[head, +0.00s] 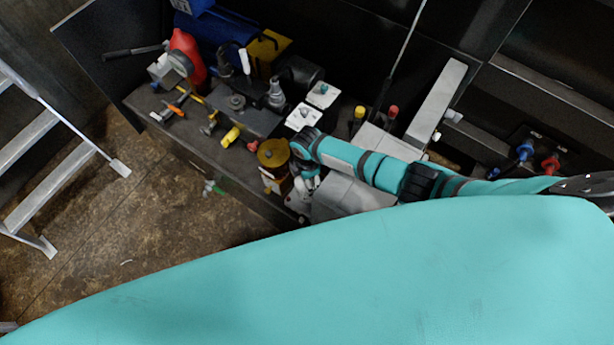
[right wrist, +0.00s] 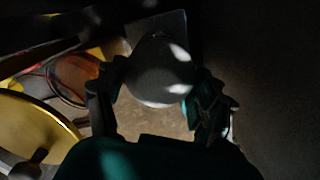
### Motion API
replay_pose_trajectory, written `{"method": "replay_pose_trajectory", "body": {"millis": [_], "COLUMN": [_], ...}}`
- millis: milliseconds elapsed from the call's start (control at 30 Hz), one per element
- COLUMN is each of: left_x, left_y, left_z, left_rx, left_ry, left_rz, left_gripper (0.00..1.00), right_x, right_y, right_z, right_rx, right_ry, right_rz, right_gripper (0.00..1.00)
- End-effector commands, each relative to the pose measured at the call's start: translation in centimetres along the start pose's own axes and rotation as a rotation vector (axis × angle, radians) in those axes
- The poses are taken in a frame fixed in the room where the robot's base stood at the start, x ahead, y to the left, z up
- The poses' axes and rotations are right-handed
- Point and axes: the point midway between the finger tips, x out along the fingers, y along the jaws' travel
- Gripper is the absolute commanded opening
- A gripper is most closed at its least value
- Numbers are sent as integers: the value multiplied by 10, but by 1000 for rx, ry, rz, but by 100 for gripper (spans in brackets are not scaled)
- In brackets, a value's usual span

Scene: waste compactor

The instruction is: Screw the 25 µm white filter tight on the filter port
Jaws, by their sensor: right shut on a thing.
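My right gripper (head: 308,180) reaches down at the bench's front edge, just right of a brass-yellow round-topped cylinder. In the right wrist view its two fingers (right wrist: 158,84) are shut on a rounded pale grey-white body, which looks like the white filter (right wrist: 160,66). One finger presses on each side of it. Its label cannot be read. In the head view the held thing is mostly hidden by my wrist. The filter port cannot be made out, and I cannot tell whether the filter touches it. My left gripper is not in view.
The brass-yellow cylinder (head: 273,153) stands close to the left of my right gripper. A grey block (head: 350,194) lies below my forearm. The bench behind holds several tools, a red container (head: 187,56) and white square pieces (head: 304,117). A ladder (head: 60,140) stands left on open floor.

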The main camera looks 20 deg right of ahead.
Motion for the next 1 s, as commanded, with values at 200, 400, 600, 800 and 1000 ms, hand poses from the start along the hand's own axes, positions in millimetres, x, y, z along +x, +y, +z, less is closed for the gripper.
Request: {"method": "replay_pose_trajectory", "body": {"millis": [200, 400, 600, 800, 1000], "left_x": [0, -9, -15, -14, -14], "left_y": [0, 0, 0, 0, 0], "left_z": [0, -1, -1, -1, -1], "left_rx": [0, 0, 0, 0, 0], "left_ry": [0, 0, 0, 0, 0], "left_rz": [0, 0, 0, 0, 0], "left_gripper": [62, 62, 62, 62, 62], "right_x": [0, -2, -1, 1, 1], "right_y": [0, 0, 0, 0, 0], "right_z": [0, -1, -1, 0, 0], "right_rx": [2, 176, 426, 454, 451], "right_ry": [0, 1, 1, 0, 0], "right_rz": [1, -1, 0, 1, 1], "right_gripper": [30, 30, 30, 30, 87]}}
